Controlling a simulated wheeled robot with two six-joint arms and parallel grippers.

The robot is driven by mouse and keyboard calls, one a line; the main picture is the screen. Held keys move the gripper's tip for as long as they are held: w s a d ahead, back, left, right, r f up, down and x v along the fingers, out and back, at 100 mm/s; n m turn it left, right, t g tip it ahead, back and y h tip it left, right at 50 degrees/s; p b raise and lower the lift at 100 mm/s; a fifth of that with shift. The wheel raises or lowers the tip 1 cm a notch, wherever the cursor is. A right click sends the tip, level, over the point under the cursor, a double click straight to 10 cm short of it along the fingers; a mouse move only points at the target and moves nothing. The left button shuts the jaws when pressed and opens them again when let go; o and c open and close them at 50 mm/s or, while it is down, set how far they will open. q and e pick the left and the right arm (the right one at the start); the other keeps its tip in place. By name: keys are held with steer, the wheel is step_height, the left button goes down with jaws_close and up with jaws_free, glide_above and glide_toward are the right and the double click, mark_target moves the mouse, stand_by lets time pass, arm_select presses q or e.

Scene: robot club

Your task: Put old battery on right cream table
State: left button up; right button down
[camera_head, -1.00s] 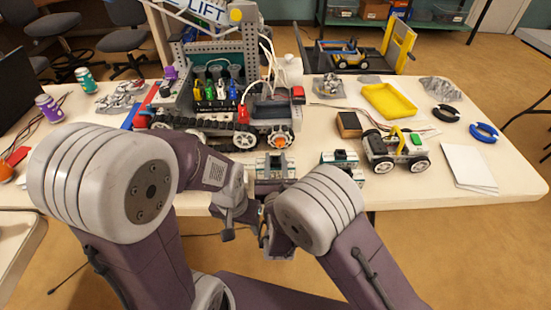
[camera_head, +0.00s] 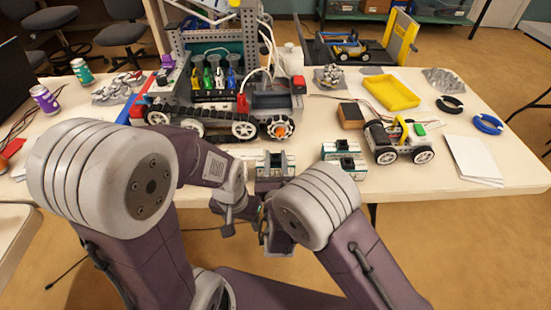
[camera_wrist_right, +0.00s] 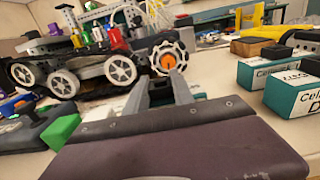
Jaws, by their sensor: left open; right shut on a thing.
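The cream table (camera_head: 420,185) on the right spans the view, with its front edge just beyond my grippers. My right gripper (camera_head: 274,165) is at this edge, shut on a teal and white battery-like block (camera_head: 275,184) that is mostly hidden by its fingers. In the right wrist view, the fingers (camera_wrist_right: 163,92) point toward the table and a teal patch shows behind them. Two teal and white batteries (camera_head: 345,155) stand on the table to the right, with "Cell" lettering in the wrist view (camera_wrist_right: 295,95). My left gripper (camera_head: 228,222) is open and lower, in front of the edge.
A large wheeled robot model (camera_head: 225,110) stands behind my right gripper. A small wheeled car (camera_head: 400,140), a yellow tray (camera_head: 390,92) and white paper (camera_head: 472,158) lie to the right. Another cream table (camera_head: 18,225) shows at lower left. Clear tabletop lies between car and paper.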

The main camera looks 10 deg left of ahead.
steer(key=c, duration=1)
jaws_free()
steer(key=shift+f, duration=0.15)
steer(key=shift+r+p, duration=2.6)
steer(key=shift+r, duration=1.05)
steer(key=shift+f, duration=0.1)
